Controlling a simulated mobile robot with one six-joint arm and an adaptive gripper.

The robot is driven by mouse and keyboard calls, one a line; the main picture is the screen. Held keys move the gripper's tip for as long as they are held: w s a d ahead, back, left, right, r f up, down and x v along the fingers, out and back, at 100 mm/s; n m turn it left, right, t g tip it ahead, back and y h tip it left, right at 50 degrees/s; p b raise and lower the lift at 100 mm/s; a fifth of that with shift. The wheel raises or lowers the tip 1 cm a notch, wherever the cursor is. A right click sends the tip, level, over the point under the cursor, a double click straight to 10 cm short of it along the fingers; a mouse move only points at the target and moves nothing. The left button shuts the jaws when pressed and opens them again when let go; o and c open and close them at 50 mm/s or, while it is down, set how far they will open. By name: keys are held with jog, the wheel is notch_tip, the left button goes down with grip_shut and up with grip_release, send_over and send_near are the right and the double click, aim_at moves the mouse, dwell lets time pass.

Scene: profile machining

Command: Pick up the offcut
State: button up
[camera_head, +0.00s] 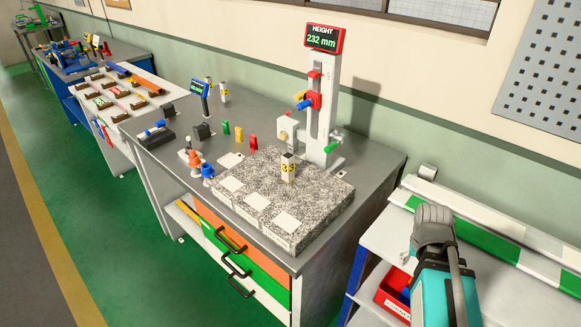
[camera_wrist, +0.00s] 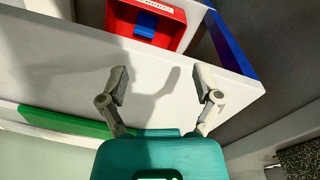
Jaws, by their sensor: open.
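I cannot tell for sure which piece is the offcut. A blue block (camera_wrist: 146,24) lies in a red bin (camera_wrist: 176,35) at the top of the wrist view; the label on the bin is too small to read. The red bin (camera_head: 384,300) also shows in the head view, partly hidden by my arm. My gripper (camera_wrist: 162,85) is open and empty in the wrist view, with its two fingers wide apart over a white surface (camera_wrist: 60,75). The bin and block lie beyond the fingertips. In the head view my arm hides the area around the gripper.
A long green and white profile (camera_head: 490,243) lies along the wall on the right. To the left, a grey bench (camera_head: 380,168) carries a speckled stone plate (camera_head: 322,205), a height gauge (camera_head: 322,120) and several small coloured parts. Green floor (camera_head: 120,240) is clear at left.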

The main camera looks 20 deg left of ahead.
aim_at(286, 161)
jog(key=w+a+r+m+t+h+p, duration=0.1)
jog(key=w+a+r+t, duration=0.1)
jog(key=a, duration=0.5)
jog(key=w+a+r+t+h+p, duration=0.1)
jog(key=w+a+r+h+p, duration=0.1)
jog(key=w+a+r, duration=0.2)
jog(key=w+a+r+m+t+h+p, duration=0.1)
jog(key=a+r, duration=0.3)
jog(key=a, duration=0.6)
jog(key=shift+w+a+m+t+h+p, duration=0.2)
jog(key=shift+w+t+h+p, duration=0.1)
jog(key=shift+w+t, duration=0.15)
jog(key=shift+w+a+m+t+h+p, duration=0.1)
jog(key=shift+w+a+t+h+p, duration=0.1)
jog(key=shift+w+t+h, duration=0.2)
jog(key=a+r+t, duration=0.1)
jog(key=a, duration=0.3)
jog(key=a+r+t, duration=0.1)
jog(key=a, duration=0.3)
jog(key=s+a+r+t, duration=0.1)
jog(key=a, duration=0.3)
jog(key=shift+r+m+t, duration=0.25)
jog(key=shift+r+m, duration=0.1)
jog(key=shift+m, duration=0.05)
jog(key=s+a+r+t, duration=0.2)
jog(key=a, duration=0.4)
jog(key=s+a+r+t, duration=0.2)
jog(key=a, duration=0.5)
jog(key=shift+s+r+m+y, duration=0.35)
jog(key=shift+m+y, duration=0.05)
